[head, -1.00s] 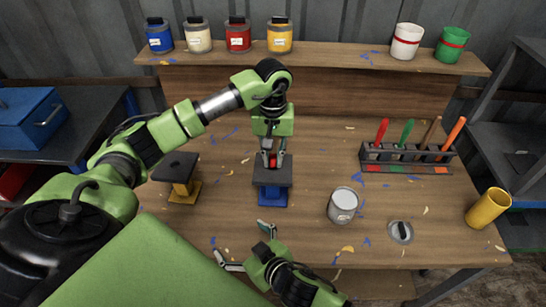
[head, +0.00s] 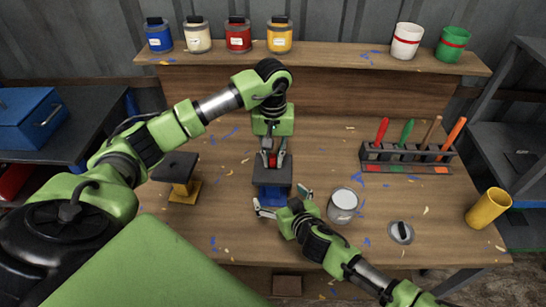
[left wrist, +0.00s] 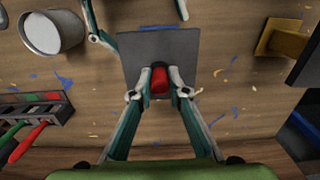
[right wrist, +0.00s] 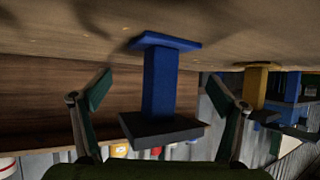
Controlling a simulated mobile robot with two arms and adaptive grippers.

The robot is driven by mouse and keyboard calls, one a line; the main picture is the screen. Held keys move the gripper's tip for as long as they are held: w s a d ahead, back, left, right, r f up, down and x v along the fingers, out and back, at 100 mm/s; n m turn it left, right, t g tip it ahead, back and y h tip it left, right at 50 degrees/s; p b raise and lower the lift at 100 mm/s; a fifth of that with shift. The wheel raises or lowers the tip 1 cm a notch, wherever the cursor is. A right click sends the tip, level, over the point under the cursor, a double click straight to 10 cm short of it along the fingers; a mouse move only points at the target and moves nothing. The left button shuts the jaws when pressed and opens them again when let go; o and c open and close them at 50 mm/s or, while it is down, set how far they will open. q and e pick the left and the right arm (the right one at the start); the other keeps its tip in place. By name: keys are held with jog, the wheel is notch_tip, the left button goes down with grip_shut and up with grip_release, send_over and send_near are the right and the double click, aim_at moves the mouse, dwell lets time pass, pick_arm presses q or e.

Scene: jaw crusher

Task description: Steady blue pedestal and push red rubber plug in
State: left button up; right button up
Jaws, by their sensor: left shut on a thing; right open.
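The blue pedestal (head: 272,197) stands upright on the bench with a dark square top (head: 272,176); it also shows in the right wrist view (right wrist: 159,85). My left gripper (head: 272,160) points down over the top, shut on the red rubber plug (left wrist: 159,82). The plug's lower end is hidden, so I cannot tell how far it sits in the top. My right gripper (head: 281,200) is open and low at the pedestal's near side. In the right wrist view its fingers (right wrist: 160,92) lie to either side of the blue post, with visible gaps.
An open paint can (head: 343,204) stands close right of my right gripper, with a lid (head: 401,232) beyond it. A yellow pedestal (head: 183,188) stands left. A tool rack (head: 408,157) and a yellow cup (head: 488,208) are at right. Paint cans line the back shelf.

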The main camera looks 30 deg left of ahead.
aim_at(276, 192)
jog(key=shift+x, duration=2.4)
jog(key=c, duration=1.8)
jog(key=shift+o, duration=0.2)
